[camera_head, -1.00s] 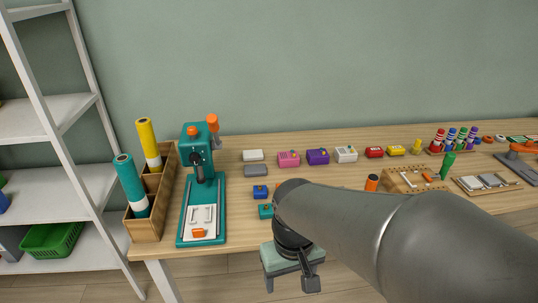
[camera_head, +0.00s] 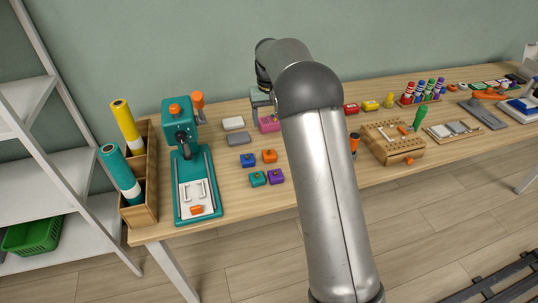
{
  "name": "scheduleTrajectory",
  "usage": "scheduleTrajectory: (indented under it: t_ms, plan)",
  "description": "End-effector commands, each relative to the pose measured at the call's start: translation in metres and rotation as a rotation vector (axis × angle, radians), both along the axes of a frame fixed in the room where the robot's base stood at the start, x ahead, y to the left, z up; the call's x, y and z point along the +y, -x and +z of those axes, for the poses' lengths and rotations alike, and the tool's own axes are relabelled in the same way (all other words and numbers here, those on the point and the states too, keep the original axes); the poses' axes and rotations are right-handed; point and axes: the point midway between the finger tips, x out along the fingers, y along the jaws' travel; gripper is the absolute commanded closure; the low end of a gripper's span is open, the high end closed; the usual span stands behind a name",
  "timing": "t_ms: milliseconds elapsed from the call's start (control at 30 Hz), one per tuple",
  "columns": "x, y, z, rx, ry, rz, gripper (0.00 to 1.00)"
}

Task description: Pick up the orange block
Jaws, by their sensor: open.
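A small orange block (camera_head: 269,156) with a knob on top sits on the wooden table, to the right of the press. It is grouped with a blue block (camera_head: 248,160), a teal block (camera_head: 258,179) and a purple block (camera_head: 276,176). My gripper (camera_head: 261,103) is open, beyond the orange block toward the back of the table, near the pink box (camera_head: 269,124). My arm hides part of the gripper and its fingertips are hard to make out. The orange block stands clear of it.
A teal press (camera_head: 188,170) with a smaller orange piece (camera_head: 196,210) on its base stands left, beside a wooden rack (camera_head: 151,180) of rolls. White (camera_head: 233,123) and grey (camera_head: 240,139) boxes lie behind the blocks. A pegboard block (camera_head: 394,148) stands right. The table front is clear.

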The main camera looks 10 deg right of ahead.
Motion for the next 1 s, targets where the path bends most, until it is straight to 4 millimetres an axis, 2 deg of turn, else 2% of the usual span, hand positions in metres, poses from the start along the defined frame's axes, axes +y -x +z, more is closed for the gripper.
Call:
scheduleTrajectory:
  t_ms: [33, 200, 400, 667, 900, 1000]
  plan:
    - [0.000, 0.001, -0.013, 0.006, 0.000, 0.000, 0.33]
    - [0.000, 0.001, -0.050, 0.005, 0.000, 0.000, 0.33]
    - [0.000, 0.001, -0.085, 0.004, 0.000, 0.001, 0.33]
    - [0.001, 0.001, -0.104, 0.002, -0.001, 0.000, 0.33]
    - [0.001, 0.001, -0.139, 0.003, 0.000, 0.000, 0.33]
    - [0.001, 0.001, -0.147, 0.001, 0.000, 0.000, 0.33]
